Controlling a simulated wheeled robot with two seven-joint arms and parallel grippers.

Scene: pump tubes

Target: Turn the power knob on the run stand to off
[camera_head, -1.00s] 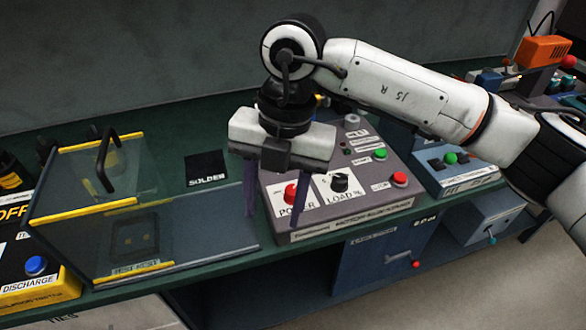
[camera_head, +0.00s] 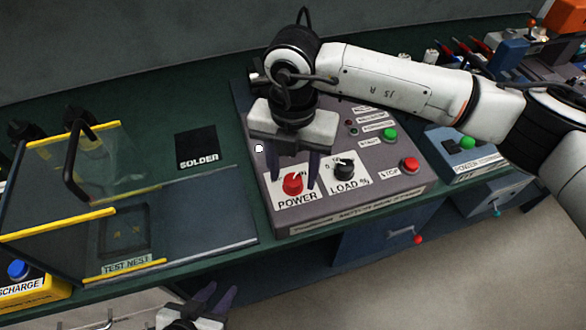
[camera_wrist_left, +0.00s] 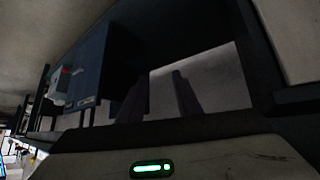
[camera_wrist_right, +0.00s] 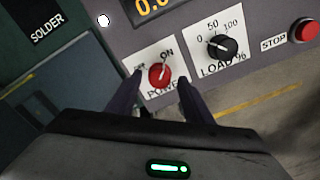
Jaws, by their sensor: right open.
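The run stand (camera_head: 335,205) is a grey sloped panel on the green bench. Its red power knob (camera_head: 292,183) sits on a white POWER plate at the front left. In the right wrist view the knob (camera_wrist_right: 159,76) has its mark toward ON. My right gripper (camera_head: 295,170) is open above the knob, pointing down. In the right wrist view its fingers (camera_wrist_right: 159,88) stand apart, one to each side of the knob; whether they touch it I cannot tell. My left gripper (camera_head: 215,296) is low in front of the bench, fingers apart and empty, also in the left wrist view (camera_wrist_left: 160,92).
A black load knob (camera_head: 345,168) is close right of the power knob. A red stop button (camera_head: 409,165) and a green button (camera_head: 390,133) lie further right. A clear-lidded test nest (camera_head: 75,215) stands left, beside a black SOLDER mat (camera_head: 196,147).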

